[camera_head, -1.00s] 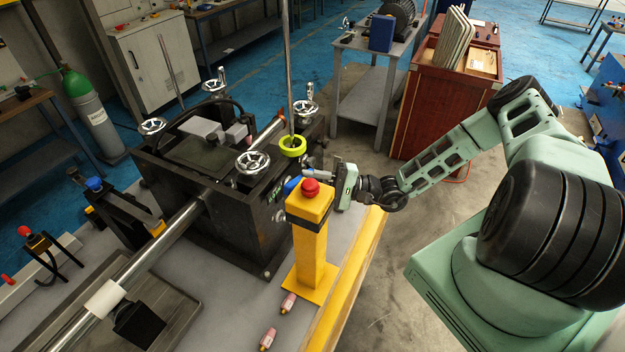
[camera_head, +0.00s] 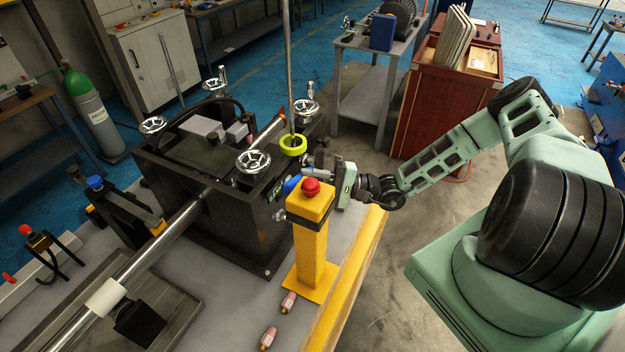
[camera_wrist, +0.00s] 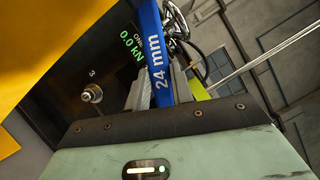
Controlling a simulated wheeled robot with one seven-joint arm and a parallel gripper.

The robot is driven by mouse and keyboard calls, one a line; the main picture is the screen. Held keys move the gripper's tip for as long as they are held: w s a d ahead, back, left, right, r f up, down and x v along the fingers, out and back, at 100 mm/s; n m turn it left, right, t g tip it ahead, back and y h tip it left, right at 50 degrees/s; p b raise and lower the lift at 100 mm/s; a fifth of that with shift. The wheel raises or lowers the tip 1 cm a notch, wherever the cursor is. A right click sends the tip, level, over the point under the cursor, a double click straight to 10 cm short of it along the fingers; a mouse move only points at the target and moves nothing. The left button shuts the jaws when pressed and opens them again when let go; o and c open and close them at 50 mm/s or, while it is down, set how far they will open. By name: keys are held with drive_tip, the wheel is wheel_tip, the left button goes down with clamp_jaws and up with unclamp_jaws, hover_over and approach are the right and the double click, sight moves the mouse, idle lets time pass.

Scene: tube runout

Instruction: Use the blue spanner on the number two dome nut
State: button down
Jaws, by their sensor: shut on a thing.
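My gripper (camera_wrist: 168,88) is shut on the blue spanner (camera_wrist: 155,45), which is marked 24 mm. The spanner points away from the gripper, and its far end is out of the wrist view. In the head view my gripper (camera_head: 326,176) is at the right end of the black machine, and part of the blue spanner (camera_head: 291,185) shows behind the yellow post. A silver dome nut (camera_wrist: 92,94) sits on the machine's dark face, left of and apart from the visible spanner.
A yellow post (camera_head: 310,245) with a red button (camera_head: 311,187) stands close beside my gripper and hides part of the machine face. A yellow-green ring (camera_head: 292,145) surrounds an upright rod. Handwheels (camera_head: 253,161) top the machine. Small pink-and-metal pieces (camera_head: 268,338) lie near the bench edge.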

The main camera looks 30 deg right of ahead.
drive_tip(key=shift+w+a, duration=0.35)
drive_tip(key=shift+w, duration=0.2)
drive_tip(key=m, duration=0.1)
drive_tip(key=r, duration=0.1)
drive_tip(key=d+r+m+t, duration=0.1)
drive_tip(key=shift+w+m, duration=0.3)
idle(0.4)
drive_tip(key=shift+s+a+f, duration=0.1)
drive_tip(key=shift+a+f, duration=0.05)
drive_tip(key=shift+f, duration=0.05)
drive_tip(key=shift+s, duration=0.15)
idle(0.9)
drive_tip(key=shift+s+d+b, duration=0.15)
drive_tip(key=shift+d+b, duration=0.1)
drive_tip(key=shift+b, duration=0.35)
drive_tip(key=shift+f+n+g+y, duration=0.15)
drive_tip(key=shift+n+g+y, duration=0.15)
drive_tip(key=shift+n, duration=0.2)
drive_tip(key=shift+s+a+f+n, duration=0.15)
drive_tip(key=shift+f+n, duration=0.1)
drive_tip(key=shift+n, duration=0.15)
